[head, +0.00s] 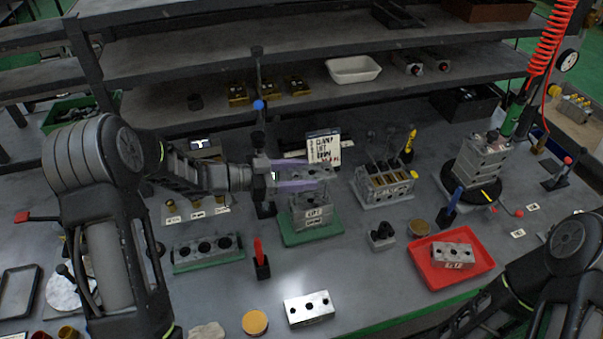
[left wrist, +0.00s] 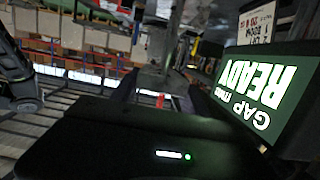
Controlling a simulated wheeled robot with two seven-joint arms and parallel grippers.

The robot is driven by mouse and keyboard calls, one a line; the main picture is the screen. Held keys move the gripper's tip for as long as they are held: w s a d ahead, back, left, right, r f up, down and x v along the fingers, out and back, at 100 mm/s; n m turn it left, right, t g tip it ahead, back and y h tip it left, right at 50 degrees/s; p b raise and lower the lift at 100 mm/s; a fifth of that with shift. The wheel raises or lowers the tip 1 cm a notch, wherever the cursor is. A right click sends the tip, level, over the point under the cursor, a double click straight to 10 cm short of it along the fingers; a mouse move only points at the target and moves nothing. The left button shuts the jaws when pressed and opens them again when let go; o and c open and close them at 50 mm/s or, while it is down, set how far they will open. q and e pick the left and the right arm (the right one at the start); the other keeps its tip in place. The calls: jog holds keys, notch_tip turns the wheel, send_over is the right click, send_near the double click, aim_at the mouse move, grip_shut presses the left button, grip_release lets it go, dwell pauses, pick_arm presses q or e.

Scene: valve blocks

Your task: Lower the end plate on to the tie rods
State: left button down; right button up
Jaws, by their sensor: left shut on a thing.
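My left gripper (head: 322,174) is shut on a grey end plate (head: 312,184) above the valve block stack (head: 313,213), which bears a white label. The stack stands upright on a green base (head: 313,236). The plate is over the stack, but I cannot tell whether they touch. The tie rods are too small or hidden to make out here. In the left wrist view a blurred grey block (left wrist: 152,84) shows between the dark fingers. My right gripper is not in view; only part of my right arm shows at the lower right.
A valve block with dark rods (head: 384,184) stands right of the stack. A red tray (head: 462,262) holds a labelled block. A sign (head: 324,149) stands behind.

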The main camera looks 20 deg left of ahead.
pick_arm(q)
jog(key=shift+f, duration=0.1)
jog(key=c, duration=0.9)
grip_release()
jog(key=o, duration=0.4)
jog(key=shift+f, duration=0.1)
jog(key=shift+s+f, duration=0.1)
jog(key=shift+s+a+b, duration=0.25)
jog(key=shift+a+b, duration=0.05)
jog(key=shift+a, duration=0.25)
jog(key=b+v, duration=0.1)
jog(key=v, duration=0.4)
jog(key=shift+s+a+r, duration=0.1)
jog(key=shift+a+r, duration=0.1)
jog(key=shift+s+a+r, duration=0.25)
jog(key=shift+s+a, duration=0.05)
jog(key=shift+a, duration=0.15)
